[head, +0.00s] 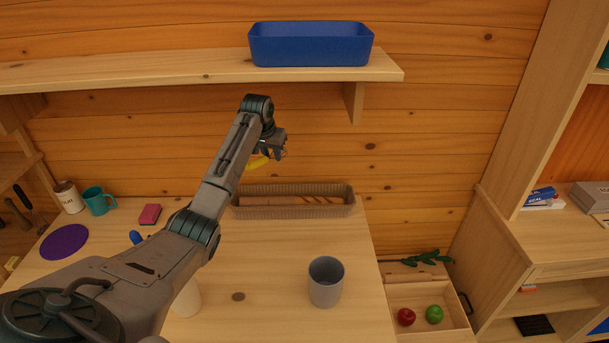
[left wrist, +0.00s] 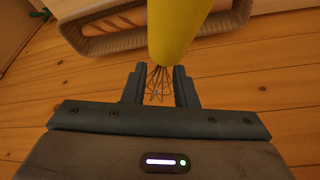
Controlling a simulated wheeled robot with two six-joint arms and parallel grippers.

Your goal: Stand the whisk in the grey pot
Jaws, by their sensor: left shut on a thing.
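The whisk has a yellow handle (head: 258,162) and thin wire loops. My left gripper (head: 278,150) is raised above the back of the table, over the basket, and shut on the whisk. In the left wrist view, the wires sit between the fingers (left wrist: 158,88) and the thick yellow handle (left wrist: 178,30) extends toward the top of the picture. The wires cannot be made out in the head view. The grey pot (head: 326,284) stands upright and open on the table, nearer to me and right of the gripper. My right gripper is not in view.
A long woven basket (head: 292,210) with bread lies at the table's back. A wall shelf (head: 200,72) bears a blue bin (head: 311,45). A white cylinder (head: 187,300) is partly hidden by my arm. A teal mug (head: 97,201) stands left. Table around the pot is clear.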

